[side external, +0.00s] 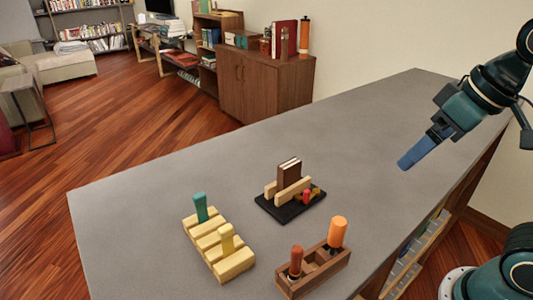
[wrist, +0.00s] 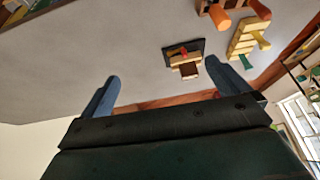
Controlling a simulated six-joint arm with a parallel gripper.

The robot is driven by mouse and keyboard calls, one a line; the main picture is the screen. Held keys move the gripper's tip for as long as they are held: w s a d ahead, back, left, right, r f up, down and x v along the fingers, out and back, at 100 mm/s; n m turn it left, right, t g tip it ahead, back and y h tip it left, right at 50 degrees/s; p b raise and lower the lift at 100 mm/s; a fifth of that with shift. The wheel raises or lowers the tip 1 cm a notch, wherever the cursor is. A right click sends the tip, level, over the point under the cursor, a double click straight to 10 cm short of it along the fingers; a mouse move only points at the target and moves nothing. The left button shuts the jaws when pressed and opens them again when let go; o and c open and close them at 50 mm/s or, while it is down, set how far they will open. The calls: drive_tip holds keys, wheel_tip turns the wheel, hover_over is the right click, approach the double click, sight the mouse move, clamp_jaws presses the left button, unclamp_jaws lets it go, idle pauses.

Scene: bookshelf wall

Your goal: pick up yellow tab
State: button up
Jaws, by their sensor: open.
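The yellow tab (side external: 226,238) stands upright in a slot near the front end of a pale yellow slotted rack (side external: 233,266). A teal tab (side external: 200,206) stands in the same rack, farther back. In the wrist view the yellow tab (wrist: 262,43) and the teal tab (wrist: 245,62) stick out from the rack (wrist: 242,34) at upper right. My gripper (side external: 404,164) is open and empty, raised above the counter well to the right of the rack. Its two blue fingers (wrist: 162,71) are spread apart in the wrist view, with no object between them.
A black base (side external: 268,209) holds a brown book-like block (side external: 289,171) between pale wooden pieces. A brown wooden box (side external: 325,277) holds an orange cylinder (side external: 337,231) and a smaller reddish peg (side external: 296,261). The grey counter (side external: 370,115) is clear behind them.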

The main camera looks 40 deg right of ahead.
drive_tip(key=s+f, duration=0.1)
drive_tip(key=s+d+f, duration=0.1)
drive_tip(key=shift+s+d+f+t, duration=0.2)
drive_tip(key=shift+s+d+t, duration=0.05)
drive_tip(key=shift+s+t, duration=0.1)
drive_tip(key=c, duration=1.3)
drive_tip(key=w+a+n+g+y, duration=0.1)
drive_tip(key=w+a+n+g, duration=0.1)
drive_tip(key=w+a+n, duration=0.4)
drive_tip(key=w+a+f+n+g+y, duration=0.1)
drive_tip(key=w+a+n, duration=0.5)
drive_tip(key=a, duration=0.5)
drive_tip(key=w+a+f+n+g+y, duration=0.1)
drive_tip(key=w+a+n+g+y, duration=0.1)
drive_tip(key=w+a+n, duration=0.3)
drive_tip(key=shift+w+a+f+n+g, duration=0.1)
drive_tip(key=shift+w+a+n+g, duration=0.1)
drive_tip(key=shift+w+a, duration=0.6)
drive_tip(key=shift+w+a+n+g, duration=0.2)
drive_tip(key=shift+w+a, duration=0.35)
drive_tip(key=shift+a, duration=0.45)
drive_tip(key=shift+f, duration=0.1)
